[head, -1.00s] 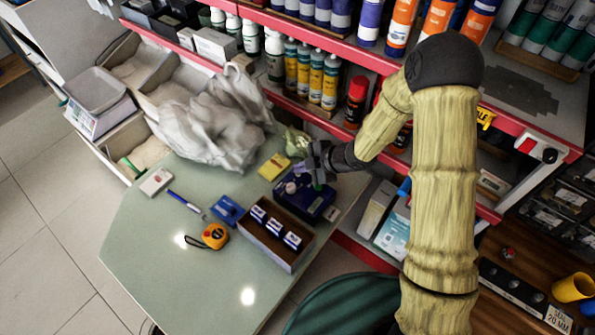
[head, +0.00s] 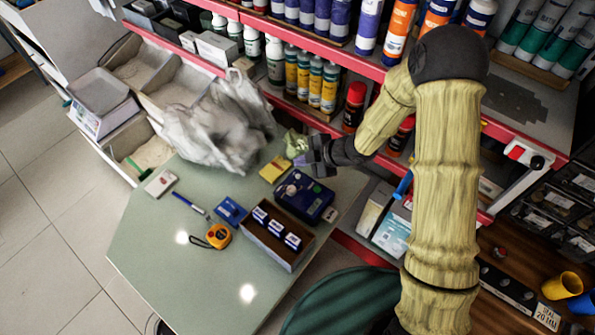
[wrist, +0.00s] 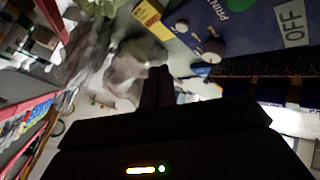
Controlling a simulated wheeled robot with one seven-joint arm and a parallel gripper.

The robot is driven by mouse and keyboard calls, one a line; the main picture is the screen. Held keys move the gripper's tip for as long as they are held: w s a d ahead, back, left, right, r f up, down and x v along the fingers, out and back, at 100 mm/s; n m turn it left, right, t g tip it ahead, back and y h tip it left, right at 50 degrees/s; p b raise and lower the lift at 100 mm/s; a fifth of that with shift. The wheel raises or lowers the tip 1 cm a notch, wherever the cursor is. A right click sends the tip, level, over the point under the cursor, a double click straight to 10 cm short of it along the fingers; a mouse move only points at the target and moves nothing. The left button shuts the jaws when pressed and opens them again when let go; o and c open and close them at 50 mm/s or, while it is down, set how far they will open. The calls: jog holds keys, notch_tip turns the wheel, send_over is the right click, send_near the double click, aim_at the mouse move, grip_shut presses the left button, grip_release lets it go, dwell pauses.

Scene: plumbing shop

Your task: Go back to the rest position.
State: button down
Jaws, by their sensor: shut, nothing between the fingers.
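My gripper (head: 306,160) is shut and empty. It is at the end of my arm, just above the back edge of the green table (head: 185,265), over the far end of a dark blue box (head: 318,201). In the wrist view the shut fingers (wrist: 160,86) show dark in the middle. The blue box, with knobs and an "OFF" label, shows large at the upper right of the wrist view (wrist: 240,25). The gripper looks apart from the box.
On the table are an open brown box (head: 262,249) with blue-and-white packs, a tape measure (head: 218,236), a blue box (head: 229,210), a yellow pad (head: 275,169) and a plastic bag (head: 220,125). Shelves of bottles with a red edge (head: 340,55) stand close behind my gripper.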

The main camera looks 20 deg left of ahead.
jog(key=shift+r+p, duration=0.6)
jog(key=shift+r, duration=0.35)
jog(key=w+d+r+m+t+h, duration=0.1)
jog(key=d+r+m+h, duration=0.1)
jog(key=d+r+m, duration=0.3)
jog(key=d+r+m+t+h, duration=0.1)
jog(key=d+m+h, duration=0.1)
jog(key=d, duration=0.4)
jog(key=w+d+r+m+t+h, duration=0.1)
jog(key=d+r+m+t+h, duration=0.1)
jog(key=d+r+m, duration=0.3)
jog(key=s+d+r+m+g+h, duration=0.1)
jog(key=s+d+r+m, duration=0.1)
jog(key=s+d+m, duration=0.4)
jog(key=s+d+r+m+g+h, duration=0.2)
jog(key=s+d+m, duration=0.3)
jog(key=s, duration=0.3)
jog(key=shift+s+d+r+m, duration=0.3)
jog(key=shift+d+m, duration=0.1)
jog(key=shift+m, duration=0.5)
